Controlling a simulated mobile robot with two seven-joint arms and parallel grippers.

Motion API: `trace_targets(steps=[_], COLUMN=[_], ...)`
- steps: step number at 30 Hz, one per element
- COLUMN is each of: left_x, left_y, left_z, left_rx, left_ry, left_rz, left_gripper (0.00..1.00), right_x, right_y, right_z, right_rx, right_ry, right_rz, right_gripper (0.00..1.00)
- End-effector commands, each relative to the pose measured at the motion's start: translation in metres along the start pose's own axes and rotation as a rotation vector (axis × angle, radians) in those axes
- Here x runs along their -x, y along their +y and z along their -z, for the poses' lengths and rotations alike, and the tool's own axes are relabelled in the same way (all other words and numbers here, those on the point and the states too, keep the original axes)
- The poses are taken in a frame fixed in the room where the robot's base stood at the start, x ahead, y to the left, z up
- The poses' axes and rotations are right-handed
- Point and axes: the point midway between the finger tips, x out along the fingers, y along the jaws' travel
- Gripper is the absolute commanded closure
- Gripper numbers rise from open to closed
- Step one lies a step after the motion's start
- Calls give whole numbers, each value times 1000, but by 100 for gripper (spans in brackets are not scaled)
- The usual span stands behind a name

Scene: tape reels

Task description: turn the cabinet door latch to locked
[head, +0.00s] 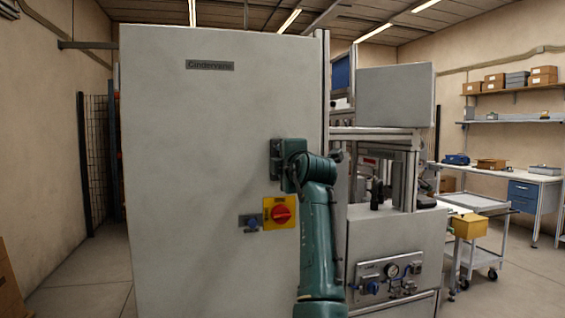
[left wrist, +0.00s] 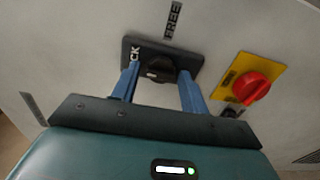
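The grey cabinet door (head: 220,110) fills the middle of the head view. Its latch is a black knob (left wrist: 160,66) on a dark plate (left wrist: 190,61). A FREE label is above the plate, and the letters CK show at its left end, the rest hidden by a finger. A pale mark shows on the knob; I cannot tell its exact angle. My left gripper (left wrist: 158,73) is open, its blue fingers on either side of the knob with gaps visible. In the head view my left arm hides most of the latch plate (head: 275,158). My right gripper is not in view.
A red rotary switch (head: 281,213) on a yellow plate sits just below the latch, with a small blue switch (head: 252,222) beside it. A machine with a gauge panel (head: 390,278) stands right of the cabinet. A trolley (head: 480,262) stands farther right.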

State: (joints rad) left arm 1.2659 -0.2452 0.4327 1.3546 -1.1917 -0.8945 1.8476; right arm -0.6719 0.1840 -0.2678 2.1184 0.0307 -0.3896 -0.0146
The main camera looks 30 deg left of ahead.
Motion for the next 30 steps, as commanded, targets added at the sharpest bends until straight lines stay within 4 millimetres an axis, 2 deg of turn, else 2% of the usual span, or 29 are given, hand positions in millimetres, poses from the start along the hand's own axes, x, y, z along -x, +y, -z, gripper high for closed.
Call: trace_targets(steps=[9, 13, 17, 24, 30], left_x=[0, 9, 31, 86, 118], left_y=[0, -1, -4, -4, -2], left_z=[0, -1, -1, 0, 0], left_rx=[0, 1, 3, 2, 0], left_ry=[0, -1, -4, -2, 1], left_rz=[0, -1, 0, -1, -1], left_gripper=[48, 48, 48, 48, 48], right_x=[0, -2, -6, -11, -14], right_y=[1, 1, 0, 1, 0], right_z=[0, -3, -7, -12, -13], right_rx=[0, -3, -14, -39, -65], right_ry=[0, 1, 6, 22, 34], right_rz=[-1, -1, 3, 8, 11], right_gripper=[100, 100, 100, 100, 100])
